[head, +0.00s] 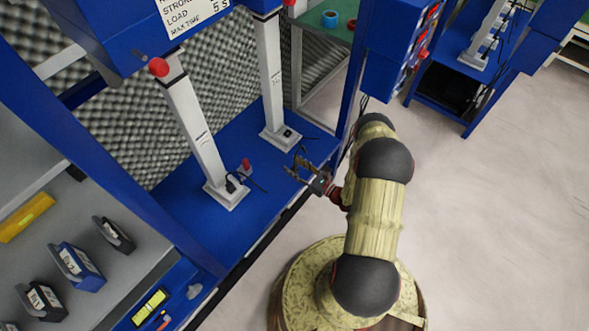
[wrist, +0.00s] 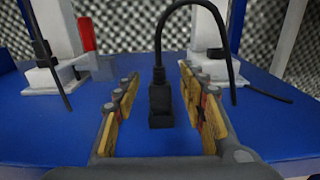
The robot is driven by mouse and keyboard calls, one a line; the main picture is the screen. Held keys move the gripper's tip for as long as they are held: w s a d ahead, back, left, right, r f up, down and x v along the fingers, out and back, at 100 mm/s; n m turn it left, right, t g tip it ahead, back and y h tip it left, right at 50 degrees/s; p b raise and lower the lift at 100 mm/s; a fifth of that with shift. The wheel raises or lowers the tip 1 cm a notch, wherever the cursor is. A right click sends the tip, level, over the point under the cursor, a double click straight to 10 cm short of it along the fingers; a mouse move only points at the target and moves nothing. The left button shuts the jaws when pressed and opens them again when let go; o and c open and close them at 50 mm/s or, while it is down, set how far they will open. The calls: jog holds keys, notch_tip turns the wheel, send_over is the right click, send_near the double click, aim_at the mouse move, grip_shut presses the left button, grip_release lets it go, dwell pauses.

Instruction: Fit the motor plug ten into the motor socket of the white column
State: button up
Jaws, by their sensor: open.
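My gripper (head: 303,168) is open over the blue bench floor; its fingers also show in the wrist view (wrist: 160,100). A black plug (wrist: 160,103) stands between and beyond the open fingers, with a black cable arching up from it to the right. I cannot read a number on it, and I cannot make it out in the head view. Two white columns stand in the booth. The left column (head: 196,125) has a black connector (head: 232,184) at its base. The right column (head: 270,75) has a dark socket or connector (head: 288,132) on its base (wrist: 212,68).
A red cylinder (head: 246,165) stands beside the left column's base, also in the wrist view (wrist: 87,35). Grey foam walls (head: 115,130) close the back. A blue post (head: 350,90) stands right of the opening. Black cables lie on the blue floor (head: 250,215).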

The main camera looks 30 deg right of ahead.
jog(key=shift+c, duration=0.5)
grip_shut()
